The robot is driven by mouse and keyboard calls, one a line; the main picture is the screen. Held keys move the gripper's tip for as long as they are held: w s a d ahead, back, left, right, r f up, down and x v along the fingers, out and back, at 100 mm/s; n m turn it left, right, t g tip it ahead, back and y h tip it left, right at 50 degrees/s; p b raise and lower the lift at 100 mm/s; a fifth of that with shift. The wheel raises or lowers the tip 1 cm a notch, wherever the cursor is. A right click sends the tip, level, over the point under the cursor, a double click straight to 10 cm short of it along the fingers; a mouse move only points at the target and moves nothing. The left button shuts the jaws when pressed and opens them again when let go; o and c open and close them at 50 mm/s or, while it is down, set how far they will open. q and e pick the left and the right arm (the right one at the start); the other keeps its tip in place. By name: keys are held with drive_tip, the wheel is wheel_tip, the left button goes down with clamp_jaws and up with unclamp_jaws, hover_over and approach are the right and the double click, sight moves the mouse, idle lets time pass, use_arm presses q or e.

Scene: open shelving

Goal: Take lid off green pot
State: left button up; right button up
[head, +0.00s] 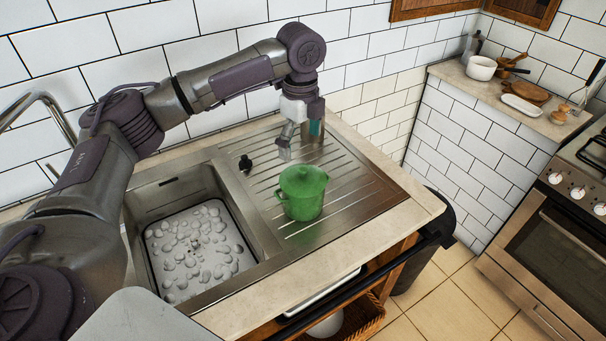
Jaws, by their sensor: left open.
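A green pot (301,203) stands upright on the ribbed steel drainboard, right of the sink basin. Its green lid (303,178) sits on top of it. My left gripper (285,153) is open and empty, pointing down above and a little behind and left of the pot, apart from the lid. My left arm reaches in from the left over the sink. My right gripper does not show.
The sink basin (190,241) with suds lies left of the pot. A tiled wall stands behind. A stove (560,230) is at the right.

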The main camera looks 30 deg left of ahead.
sight(303, 169)
use_arm(q)
wheel_tip(303, 169, down, 3)
drive_tip(key=shift+w+r, duration=0.1)
drive_tip(key=shift+w+f, duration=0.1)
drive_tip(key=shift+f, duration=0.25)
drive_tip(key=shift+f+p, duration=0.45)
drive_tip(key=shift+f, duration=0.2)
wheel_tip(303, 169, down, 3)
drive_tip(key=shift+d+f+p, duration=0.1)
drive_tip(key=shift+f+p, duration=0.1)
drive_tip(key=shift+p, duration=0.2)
drive_tip(key=shift+w+f, duration=0.1)
drive_tip(key=shift+f, duration=0.15)
drive_tip(key=shift+c, duration=0.8)
drive_tip(key=c, duration=0.8)
drive_tip(key=shift+s+r, duration=0.1)
drive_tip(key=shift+s, duration=0.15)
drive_tip(key=c, duration=0.8)
clamp_jaws()
drive_tip(key=shift+w+f, duration=0.1)
drive_tip(key=shift+f, duration=0.1)
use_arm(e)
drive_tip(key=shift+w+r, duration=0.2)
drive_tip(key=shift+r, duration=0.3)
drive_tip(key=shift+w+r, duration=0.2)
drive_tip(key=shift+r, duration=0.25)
